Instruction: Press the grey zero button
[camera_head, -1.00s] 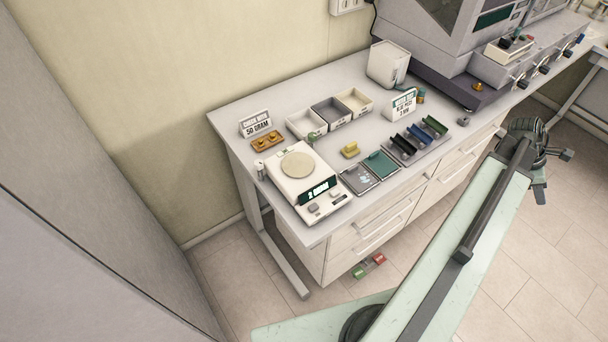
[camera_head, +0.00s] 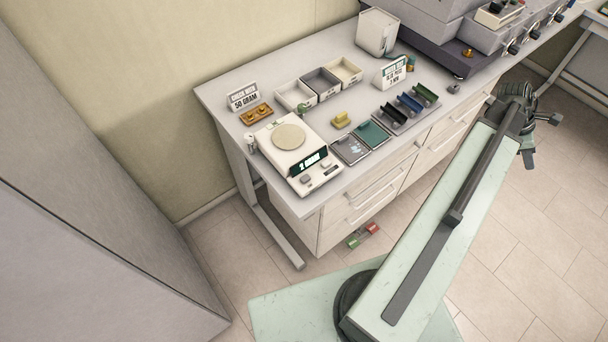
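A white scale (camera_head: 270,155) with a round beige pan (camera_head: 290,137) stands at the left front of the table. Its dark display (camera_head: 307,161) reads what looks like "2 GRAM". Below the display are two small buttons, a grey one (camera_head: 306,180) and another (camera_head: 325,167); any labels on them are too small to read. My gripper (camera_head: 540,137) is at the upper right, over the floor beyond the table's front edge. It is far from the scale and touches nothing visible. Its fingers are too small to tell whether they are open.
Signs, bins and a large machine (camera_head: 440,45) stand behind. A grey cabinet (camera_head: 90,230) fills the left. Red and green pieces (camera_head: 363,236) lie below the drawers.

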